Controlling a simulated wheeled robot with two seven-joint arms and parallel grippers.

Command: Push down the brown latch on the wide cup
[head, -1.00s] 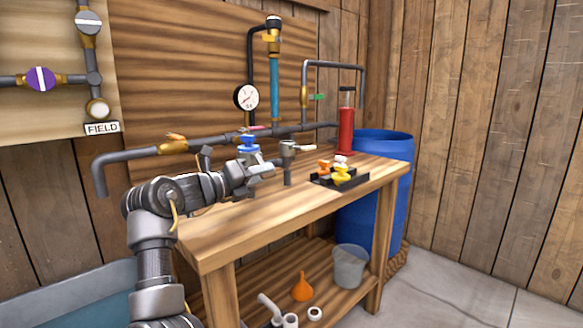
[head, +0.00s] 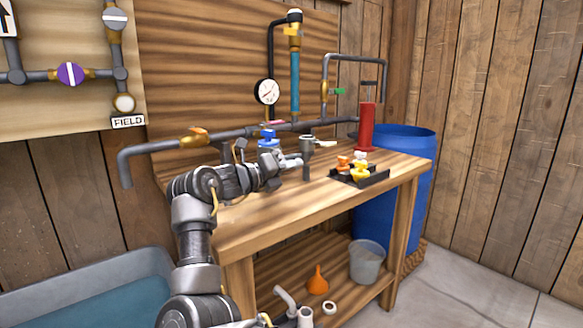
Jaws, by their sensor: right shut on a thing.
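A grey cup-like fitting (head: 307,145) stands on a short post on the bench, with a pale lever (head: 326,144) sticking out to its right. I cannot tell for sure that this is the wide cup or that the lever is the brown latch. My right gripper (head: 282,162) is just left of the post and a little nearer to me. It is shut on a small grey thing that its own fingers mostly hide. A blue-topped fitting (head: 268,136) shows right behind the gripper; I cannot tell whether they touch. My left gripper is out of view.
A black tray (head: 376,181) with orange and yellow pieces sits to the right on the wooden bench (head: 250,222). A grey pipe (head: 160,147) with an orange-handled valve runs behind. A red cylinder (head: 367,126) and blue barrel (head: 420,150) stand beyond. The front bench top is clear.

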